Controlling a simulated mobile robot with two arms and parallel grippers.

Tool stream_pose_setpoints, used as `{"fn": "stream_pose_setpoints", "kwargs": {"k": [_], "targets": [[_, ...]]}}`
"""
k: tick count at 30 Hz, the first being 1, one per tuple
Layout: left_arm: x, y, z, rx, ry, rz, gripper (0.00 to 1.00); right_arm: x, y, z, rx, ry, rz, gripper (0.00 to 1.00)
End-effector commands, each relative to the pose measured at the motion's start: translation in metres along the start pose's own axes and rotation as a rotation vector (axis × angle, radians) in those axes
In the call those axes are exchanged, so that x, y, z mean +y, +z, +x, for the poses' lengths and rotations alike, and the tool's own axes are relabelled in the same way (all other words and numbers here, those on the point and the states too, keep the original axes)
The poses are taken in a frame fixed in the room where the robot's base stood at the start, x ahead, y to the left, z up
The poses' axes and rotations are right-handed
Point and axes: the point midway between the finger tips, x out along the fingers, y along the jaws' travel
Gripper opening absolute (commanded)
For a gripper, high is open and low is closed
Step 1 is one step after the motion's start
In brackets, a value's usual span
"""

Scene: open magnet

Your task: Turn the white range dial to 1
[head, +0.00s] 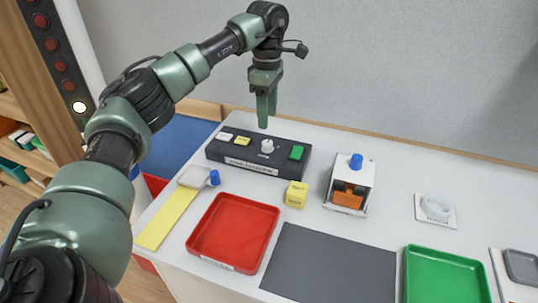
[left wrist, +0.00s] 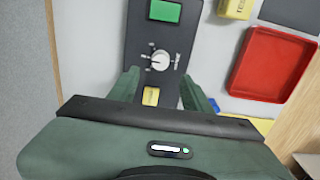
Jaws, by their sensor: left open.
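The white range dial (head: 267,146) is a round knob on top of the black control box (head: 226,152) at the back left of the table. In the left wrist view, the dial (left wrist: 160,60) has small marks around it, too small to read, so I cannot tell its setting. My left gripper (head: 267,112) points down above the box, its fingertips above the dial and apart from it. In the left wrist view, the fingers of my left gripper (left wrist: 160,85) are spread and empty, with the dial just beyond the tips. My right gripper is not in view.
A green button (head: 296,153) sits right of the dial; yellow (head: 242,141) and white (head: 225,136) buttons sit left. In front are a yellow cube (head: 296,195), a red tray (head: 203,240) and a blue-knobbed box (head: 348,187). The wall is close behind.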

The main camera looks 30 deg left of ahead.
Motion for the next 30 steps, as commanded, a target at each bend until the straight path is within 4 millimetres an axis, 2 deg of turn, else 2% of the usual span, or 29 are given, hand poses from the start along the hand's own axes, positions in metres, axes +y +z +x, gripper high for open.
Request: {"fn": "stream_pose_setpoints", "kwargs": {"k": [1,3,8,18,22,30], "targets": [[0.000,0.000,0.008,-0.001,0.001,0.000,0.49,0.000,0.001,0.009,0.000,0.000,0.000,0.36],[0.000,0.000,0.011,-0.001,0.001,0.000,0.49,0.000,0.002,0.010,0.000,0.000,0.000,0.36],[0.000,0.000,0.025,0.001,-0.002,0.000,0.49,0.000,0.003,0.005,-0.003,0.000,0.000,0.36],[-0.001,0.000,0.075,0.000,-0.002,0.000,0.49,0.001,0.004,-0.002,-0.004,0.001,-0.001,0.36],[-0.001,0.000,0.084,0.000,-0.001,0.001,0.49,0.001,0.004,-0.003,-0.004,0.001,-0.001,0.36],[0.000,0.000,0.086,0.000,0.000,0.000,0.49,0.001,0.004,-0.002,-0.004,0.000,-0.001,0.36]]}}
